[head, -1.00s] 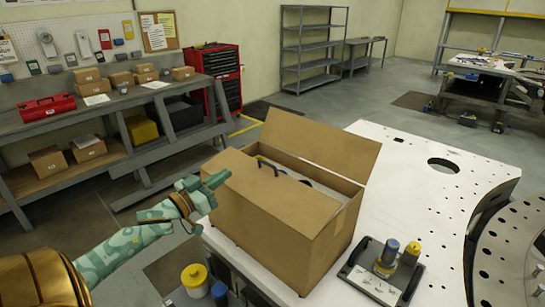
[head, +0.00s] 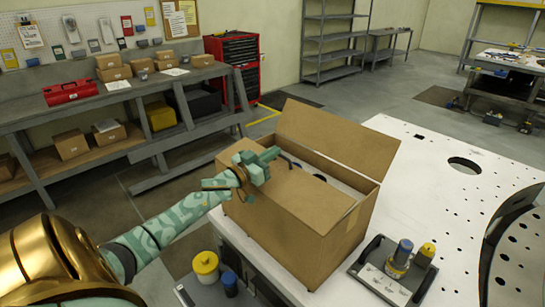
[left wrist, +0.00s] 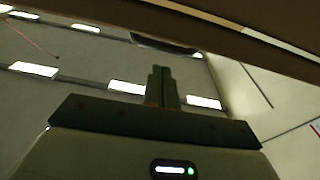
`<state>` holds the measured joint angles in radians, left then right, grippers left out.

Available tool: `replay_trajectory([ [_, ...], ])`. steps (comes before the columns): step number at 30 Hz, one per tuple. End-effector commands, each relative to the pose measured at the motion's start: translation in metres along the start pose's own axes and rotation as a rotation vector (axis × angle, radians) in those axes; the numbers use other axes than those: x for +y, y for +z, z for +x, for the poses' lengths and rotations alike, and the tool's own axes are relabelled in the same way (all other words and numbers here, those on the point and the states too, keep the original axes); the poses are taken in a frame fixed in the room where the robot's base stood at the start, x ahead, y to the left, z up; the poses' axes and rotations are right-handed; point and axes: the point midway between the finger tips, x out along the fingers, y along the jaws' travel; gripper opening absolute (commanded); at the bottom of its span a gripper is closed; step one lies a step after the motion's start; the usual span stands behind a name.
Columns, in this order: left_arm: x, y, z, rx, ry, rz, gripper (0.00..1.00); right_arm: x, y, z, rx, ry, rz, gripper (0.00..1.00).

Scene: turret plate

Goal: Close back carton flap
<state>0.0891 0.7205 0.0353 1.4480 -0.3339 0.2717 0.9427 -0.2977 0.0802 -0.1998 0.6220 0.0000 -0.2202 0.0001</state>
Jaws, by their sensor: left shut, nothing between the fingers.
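The brown carton (head: 290,225) stands on the white plate. Its back flap (head: 340,137) stands up and leans backward, open. The front flap (head: 300,197) lies over the near part of the top. A gap between the flaps shows dark and pale contents, only partly visible. My left gripper (head: 272,155) is shut and empty, over the left end of the carton, left of the back flap; I cannot tell whether it touches the carton. In the left wrist view its fingers (left wrist: 162,84) are together, below a brown panel (left wrist: 235,38), probably a flap. My right gripper is not in view.
The white plate (head: 440,210) has clear room right of the carton. A dark tray (head: 375,283) with a blue-capped and a yellow-capped container stands near the carton's right front. A yellow-lidded jar (head: 206,267) stands at front left. A workbench (head: 120,100) with small boxes is behind.

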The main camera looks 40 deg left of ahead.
Motion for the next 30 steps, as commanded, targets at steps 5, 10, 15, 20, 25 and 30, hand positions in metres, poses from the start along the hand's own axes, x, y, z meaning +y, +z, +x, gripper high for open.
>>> replay_trajectory([
  [5,0.001,0.009,0.002,0.0,0.001,0.0,0.0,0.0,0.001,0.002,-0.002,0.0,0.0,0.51],
  [10,0.001,0.01,0.002,0.0,0.001,0.0,0.0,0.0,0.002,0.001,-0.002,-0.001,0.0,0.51],
  [15,0.001,0.009,0.003,-0.002,0.001,0.0,0.0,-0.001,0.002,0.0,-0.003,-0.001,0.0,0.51],
  [20,0.001,0.008,0.007,-0.058,0.001,-0.001,0.0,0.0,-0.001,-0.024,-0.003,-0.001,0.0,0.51],
  [25,0.001,0.015,0.013,-0.155,-0.001,-0.001,0.0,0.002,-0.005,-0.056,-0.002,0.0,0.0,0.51],
  [30,0.0,0.026,0.014,-0.217,-0.003,0.0,0.0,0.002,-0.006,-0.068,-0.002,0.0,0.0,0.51],
])
